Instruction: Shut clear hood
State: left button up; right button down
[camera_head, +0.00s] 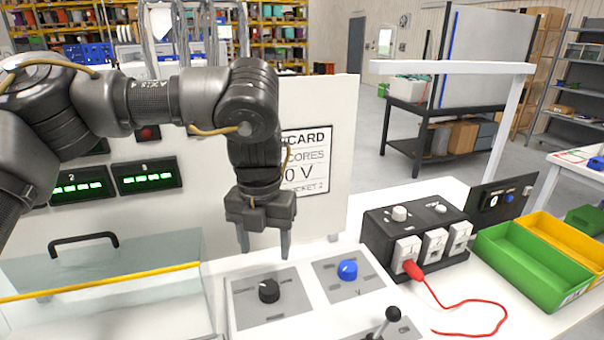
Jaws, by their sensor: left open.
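The clear hood (110,262) is at the lower left, a see-through panel with a black handle (83,240) and a yellow strip (100,283) along one edge. A white surface shows below the strip. I cannot tell from this view how far the hood is raised. My left gripper (264,242) points down with its two fingers apart and nothing between them. It is to the right of the hood, above the white control panel and behind the black knob (269,291). It is apart from the hood and its handle. My right gripper is not in view.
A blue knob (348,270) and a black lever (386,320) stand on the panel. To the right are a black socket box (382,234) with a red plug and cable, and green (530,262) and yellow bins. A white upright board (325,225) stands behind my gripper.

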aim_at(206, 276)
jog(key=k, duration=1.45)
